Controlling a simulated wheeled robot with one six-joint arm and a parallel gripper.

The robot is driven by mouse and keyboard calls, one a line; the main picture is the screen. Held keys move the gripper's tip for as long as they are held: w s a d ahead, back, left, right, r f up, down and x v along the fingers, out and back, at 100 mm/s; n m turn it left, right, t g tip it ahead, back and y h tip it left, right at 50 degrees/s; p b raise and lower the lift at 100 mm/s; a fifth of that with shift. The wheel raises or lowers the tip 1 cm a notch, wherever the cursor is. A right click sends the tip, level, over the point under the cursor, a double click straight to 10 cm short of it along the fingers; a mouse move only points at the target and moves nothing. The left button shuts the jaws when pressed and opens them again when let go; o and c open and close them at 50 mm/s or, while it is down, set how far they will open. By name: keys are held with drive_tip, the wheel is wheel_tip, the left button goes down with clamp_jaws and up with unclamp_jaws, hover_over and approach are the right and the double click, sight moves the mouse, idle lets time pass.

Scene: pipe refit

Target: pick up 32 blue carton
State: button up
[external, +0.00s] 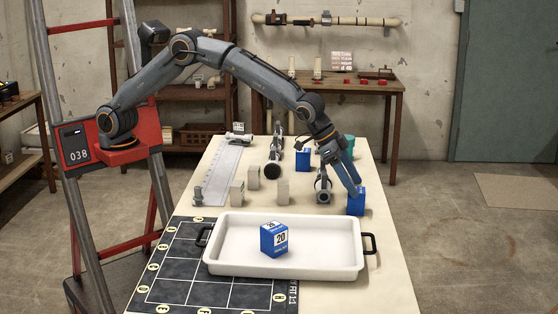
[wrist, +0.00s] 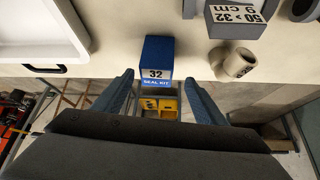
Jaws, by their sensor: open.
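The 32 blue carton (wrist: 157,60) stands near the table's edge in the wrist view, its white label reading 32 and SEAL KIT. In the external view the blue carton (external: 356,203) stands at the table's right edge, just right of the white tray's far corner. My gripper (wrist: 158,80) is open, with one finger on each side of the carton's near end, and a gap shows on both sides. In the external view my gripper (external: 354,188) reaches down at the carton and partly covers it.
A white tray (external: 225,258) holds a blue carton (external: 273,240) marked 20. Another blue carton (external: 303,159) stands farther back. A grey pipe fitting (external: 323,186) is left of the 32 carton. In the wrist view a grey block (wrist: 236,18) and a beige fitting (wrist: 234,63) lie to the right.

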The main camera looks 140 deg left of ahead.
sight(363, 201)
drive_tip(key=shift+d+p+x, duration=0.1)
drive_tip(key=shift+p+x, duration=0.2)
drive_tip(key=shift+x, duration=1.45)
drive_tip(key=shift+d+p+x, duration=0.15)
drive_tip(key=shift+p+x, duration=0.1)
drive_tip(key=shift+x, duration=1.5)
drive_tip(key=shift+w, duration=0.1)
drive_tip(key=c, duration=1.2)
